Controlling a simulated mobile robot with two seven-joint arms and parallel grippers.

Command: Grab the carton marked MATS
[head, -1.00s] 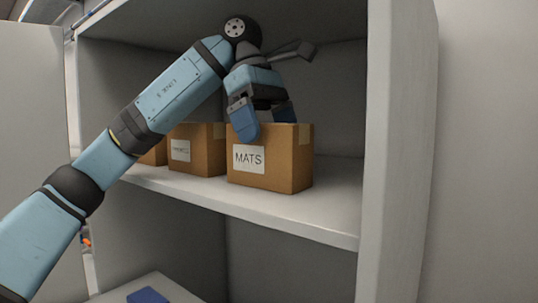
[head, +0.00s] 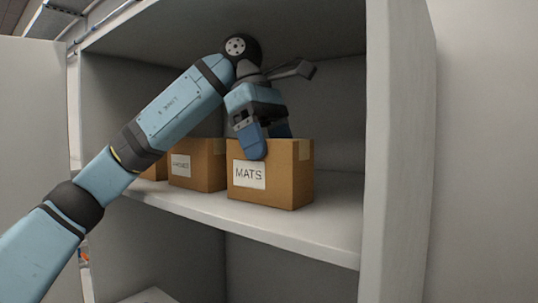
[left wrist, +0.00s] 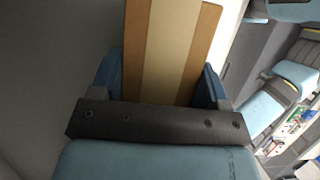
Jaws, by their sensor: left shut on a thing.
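The brown carton marked MATS (head: 285,182) stands upright on the cabinet shelf at the right end of a row of cartons, its white label facing front. My left gripper (head: 267,143) is over its top from above, with one blue finger on the front face above the label and the other behind. It is shut on this carton. In the left wrist view the carton's taped top (left wrist: 170,50) lies between the two blue fingers (left wrist: 163,85). My right gripper is not in view.
Another labelled carton (head: 197,165) stands just left with a small gap, and part of a third (head: 155,171) shows beyond it. The shelf (head: 335,222) is bare to the right, up to the cabinet's side wall (head: 395,150). The open door (head: 35,140) is at left.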

